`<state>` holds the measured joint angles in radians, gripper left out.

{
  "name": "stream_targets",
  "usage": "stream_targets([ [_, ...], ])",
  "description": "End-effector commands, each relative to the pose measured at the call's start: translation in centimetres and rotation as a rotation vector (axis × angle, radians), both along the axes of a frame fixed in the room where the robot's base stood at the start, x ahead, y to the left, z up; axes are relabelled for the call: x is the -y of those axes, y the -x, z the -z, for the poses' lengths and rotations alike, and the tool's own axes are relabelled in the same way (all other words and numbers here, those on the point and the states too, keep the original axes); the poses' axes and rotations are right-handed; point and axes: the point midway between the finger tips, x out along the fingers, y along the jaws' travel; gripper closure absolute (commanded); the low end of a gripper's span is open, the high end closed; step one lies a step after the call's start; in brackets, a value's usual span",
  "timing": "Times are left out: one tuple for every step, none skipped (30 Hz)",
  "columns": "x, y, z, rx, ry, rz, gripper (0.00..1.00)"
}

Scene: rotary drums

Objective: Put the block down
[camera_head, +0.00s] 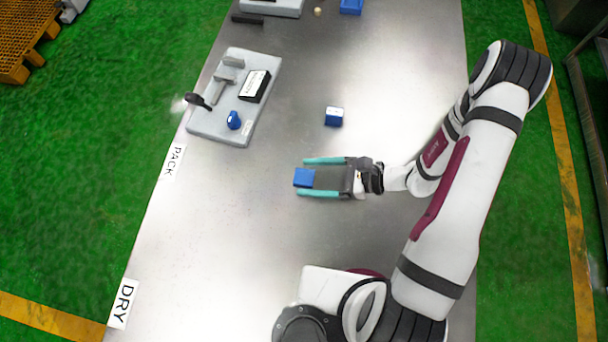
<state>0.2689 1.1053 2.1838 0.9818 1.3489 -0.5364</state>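A blue block (304,177) is between the two teal fingertips of my gripper (302,177), over the middle of the metal table. The gripper points left. A narrow gap shows between the block and the upper finger, and the lower finger runs close along its other side. The fingers look open around the block. Whether the block rests on the table cannot be told from this view. A second block (334,118), blue with a white face, stands on the table above and to the right of the gripper.
A grey tray (207,124) with a white box, a blue item and a dark-knobbed part lies at the upper left. The table (225,240) is clear left of and below the gripper.

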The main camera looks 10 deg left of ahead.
Motion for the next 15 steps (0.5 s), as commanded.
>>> stream_targets([
  [0.01, -0.01, 0.00, 0.000, 0.000, 0.000, 0.33],
  [0.02, -0.01, -0.01, 0.000, 0.000, 0.000, 0.38],
  [0.02, -0.01, -0.01, 0.000, 0.000, 0.000, 0.46],
  [0.03, -0.01, -0.01, 0.000, 0.000, 0.000, 0.51],
  [0.02, -0.01, -0.02, 0.000, 0.000, 0.000, 0.56],
  [0.02, -0.01, -0.02, 0.000, 0.000, 0.000, 0.64],
  [0.02, -0.01, -0.02, 0.000, 0.000, 0.000, 0.69],
  [0.02, -0.01, -0.02, 0.000, 0.000, 0.000, 0.74],
  [0.03, -0.01, -0.02, 0.000, 0.000, 0.000, 0.82],
  [0.03, -0.01, -0.02, 0.000, 0.000, 0.000, 0.87],
  [0.03, -0.02, -0.02, 0.000, 0.000, 0.000, 0.92],
  [0.03, -0.02, -0.02, 0.000, 0.000, 0.000, 1.00],
  [0.03, -0.02, -0.02, 0.000, 0.000, 0.000, 1.00],
  [0.03, -0.02, -0.02, 0.000, 0.000, 0.000, 1.00],
  [0.03, -0.02, -0.03, 0.000, 0.000, 0.000, 1.00],
])
